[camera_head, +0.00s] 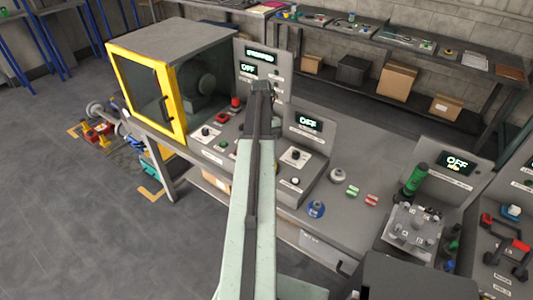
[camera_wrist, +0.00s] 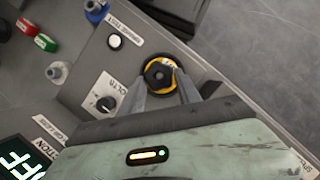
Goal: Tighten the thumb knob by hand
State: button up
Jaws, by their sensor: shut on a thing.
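The thumb knob (camera_wrist: 157,72) is black and lobed and sits on a round yellow ring (camera_wrist: 172,62) near the panel's edge in the wrist view. My gripper (camera_wrist: 163,82) reaches it with one finger on each side, shut on the knob. The finger nearer the panel's middle covers a little of the ring. In the head view my arm hides the knob and the fingers.
Beside the knob are a white button (camera_wrist: 115,41) and a black rotary knob (camera_wrist: 105,104) labelled VOLTS. Lit OFF displays (camera_head: 309,122) stand on the bench panels. A yellow-framed enclosure (camera_head: 146,93) stands left of my arm. Grey floor (camera_wrist: 255,50) lies beyond the panel edge.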

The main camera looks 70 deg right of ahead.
jog(key=m, duration=0.2)
jog(key=m+t, duration=0.1)
jog(key=m+y, duration=0.1)
jog(key=m, duration=0.1)
jog(key=shift+s+m+t, duration=0.3)
jog(key=shift+s+t, duration=0.05)
jog(key=shift+t, duration=0.05)
jog(key=o, duration=1.3)
jog(key=shift+c, duration=0.2)
jog(key=shift+a, duration=0.1)
jog(key=shift+r, duration=0.1)
jog(key=p+v, duration=0.7)
jog(key=shift+d+r, duration=0.25)
